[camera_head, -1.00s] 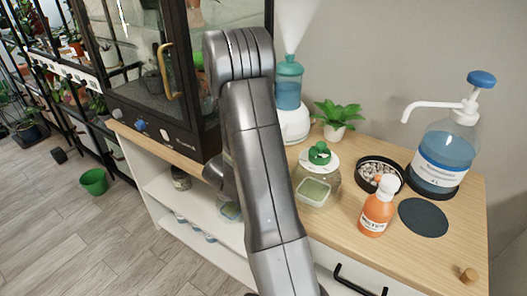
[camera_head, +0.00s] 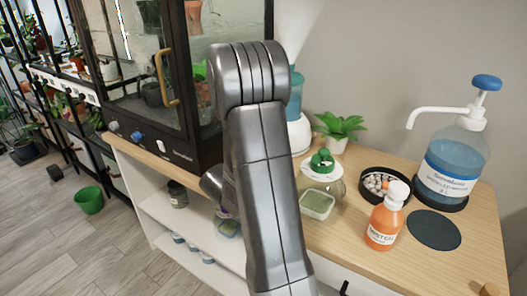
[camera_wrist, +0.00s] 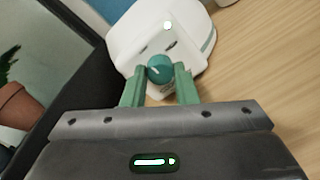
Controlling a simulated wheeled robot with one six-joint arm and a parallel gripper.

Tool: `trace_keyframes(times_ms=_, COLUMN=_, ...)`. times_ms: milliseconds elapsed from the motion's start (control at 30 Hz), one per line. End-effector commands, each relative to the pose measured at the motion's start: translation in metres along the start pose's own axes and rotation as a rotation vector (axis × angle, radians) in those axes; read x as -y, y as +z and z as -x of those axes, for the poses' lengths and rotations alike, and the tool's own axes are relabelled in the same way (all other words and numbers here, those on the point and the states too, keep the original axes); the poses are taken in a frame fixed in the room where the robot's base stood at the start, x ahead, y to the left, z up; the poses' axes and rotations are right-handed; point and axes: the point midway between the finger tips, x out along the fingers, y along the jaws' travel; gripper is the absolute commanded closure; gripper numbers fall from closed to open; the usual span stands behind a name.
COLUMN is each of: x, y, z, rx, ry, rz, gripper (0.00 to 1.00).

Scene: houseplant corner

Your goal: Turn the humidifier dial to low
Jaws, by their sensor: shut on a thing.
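The humidifier stands at the back of the wooden cabinet top, with a white base (camera_head: 299,133) and a blue tank (camera_head: 295,95) giving off pale mist. My arm partly covers it in the head view. In the wrist view its white base (camera_wrist: 190,28) fills the upper middle, with small dark marks and a bright dot. The round teal dial (camera_wrist: 160,67) sits on the base's near face. My gripper (camera_wrist: 159,76) has its green fingers on both sides of the dial, shut on it. The dial's setting is too small to read. The head view hides my gripper behind my arm.
A glass terrarium cabinet (camera_head: 150,70) stands close on the left. A potted plant (camera_head: 338,130), a green-lidded jar (camera_head: 322,165), an orange bottle (camera_head: 385,220), a pebble dish (camera_head: 388,180) and a pump bottle (camera_head: 452,165) stand to the right.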

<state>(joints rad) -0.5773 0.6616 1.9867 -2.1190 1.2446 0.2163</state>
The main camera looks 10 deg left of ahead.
Motion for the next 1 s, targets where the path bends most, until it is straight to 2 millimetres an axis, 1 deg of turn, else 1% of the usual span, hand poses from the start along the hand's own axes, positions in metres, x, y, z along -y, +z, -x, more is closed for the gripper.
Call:
trace_keyframes(times_ms=33, x=0.000, y=0.000, z=0.000, rx=0.000, ry=-0.001, rz=0.000, gripper=0.97)
trace_keyframes(times_ms=67, x=0.000, y=0.000, z=0.000, rx=0.000, ry=-0.001, rz=0.000, gripper=0.70)
trace_keyframes(times_ms=100, x=0.000, y=0.000, z=0.000, rx=0.000, ry=-0.001, rz=0.001, gripper=0.62)
trace_keyframes(times_ms=167, x=0.000, y=0.000, z=0.000, rx=0.000, ry=0.000, rz=0.001, gripper=0.52)
trace_keyframes(times_ms=433, x=0.000, y=0.000, z=0.000, rx=0.000, ry=0.000, rz=0.001, gripper=0.52)
trace_keyframes(times_ms=567, x=-0.001, y=0.000, z=0.007, rx=-0.002, ry=0.002, rz=0.001, gripper=0.52)
trace_keyframes(times_ms=667, x=-0.001, y=0.000, z=0.021, rx=-0.002, ry=0.003, rz=0.001, gripper=0.52)
trace_keyframes(times_ms=1000, x=-0.001, y=0.000, z=0.083, rx=-0.003, ry=0.004, rz=0.002, gripper=0.52)
